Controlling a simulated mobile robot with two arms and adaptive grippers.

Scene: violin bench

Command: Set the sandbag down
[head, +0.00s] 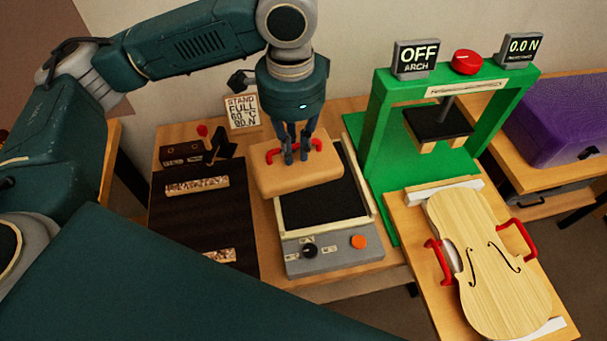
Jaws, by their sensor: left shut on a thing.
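The sandbag (302,175) is a tan, rounded block with a red handle (272,155) on top. My left gripper (296,158) points straight down over it, with its fingers shut on the handle. The sandbag overlaps the left and back part of the dark-topped heating plate (330,203) in the head view. I cannot tell whether it touches the plate or hangs just above it. The fingers hide the middle of the handle. My right gripper is not in view.
A green press (375,140) stands right of the plate, with displays reading OFF and 0.0 N. A violin body (490,265) lies on a board at the front right. A dark mat (205,230) with wooden pieces lies left. A sign (241,112) stands behind. A purple case (560,115) is far right.

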